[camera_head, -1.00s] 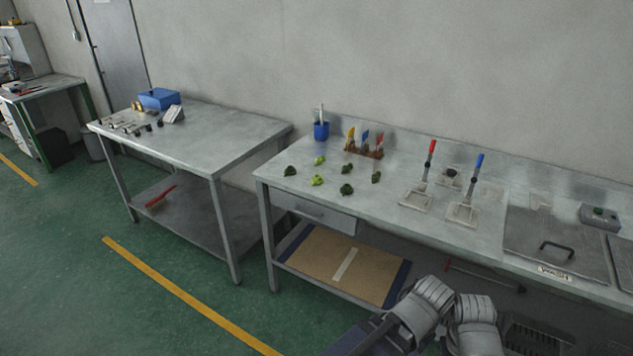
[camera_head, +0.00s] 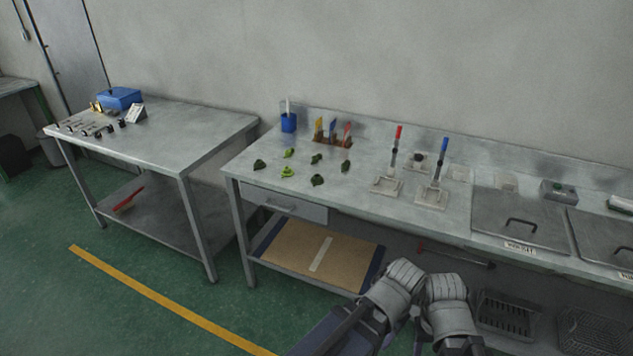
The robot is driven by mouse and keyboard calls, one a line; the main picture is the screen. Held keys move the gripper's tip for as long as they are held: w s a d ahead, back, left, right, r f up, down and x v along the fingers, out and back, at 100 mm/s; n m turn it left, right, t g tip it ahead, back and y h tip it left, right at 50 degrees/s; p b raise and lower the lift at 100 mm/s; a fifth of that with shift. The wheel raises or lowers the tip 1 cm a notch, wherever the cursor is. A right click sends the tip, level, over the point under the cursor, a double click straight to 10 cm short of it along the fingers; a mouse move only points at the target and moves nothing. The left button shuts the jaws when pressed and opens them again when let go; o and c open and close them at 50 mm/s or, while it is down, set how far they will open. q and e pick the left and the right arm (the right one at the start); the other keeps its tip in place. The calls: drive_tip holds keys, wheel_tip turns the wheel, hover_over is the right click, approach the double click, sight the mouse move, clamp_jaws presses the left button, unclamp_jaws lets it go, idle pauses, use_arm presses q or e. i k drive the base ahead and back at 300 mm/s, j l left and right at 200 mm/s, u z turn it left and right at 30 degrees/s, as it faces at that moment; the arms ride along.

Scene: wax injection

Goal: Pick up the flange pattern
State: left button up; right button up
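Several small green patterns lie in loose rows on the right steel table, some dark green and some bright green. A dark one (camera_head: 318,180) is nearest the front, and a bright one (camera_head: 287,172) lies to its left. They are too small to tell which is the flange pattern. My two arms show at the bottom, folded close together in front of the table and below its top. Neither gripper's fingers can be made out, and nothing held is visible.
The right steel table (camera_head: 345,200) also holds a blue cup (camera_head: 289,123), a tool rack, red- and blue-handled tools on pale plates, and lidded tanks (camera_head: 520,222). The left steel table (camera_head: 190,135) carries a blue box (camera_head: 120,98) and small metal parts. Green floor is open at left.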

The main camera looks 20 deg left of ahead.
sight(287, 171)
drive_tip(key=i+j+u, duration=0.3)
drive_tip(key=i+j, duration=0.3)
drive_tip(key=j, duration=0.25)
drive_tip(key=i+j+u, duration=0.3)
drive_tip(key=i+j, duration=0.4)
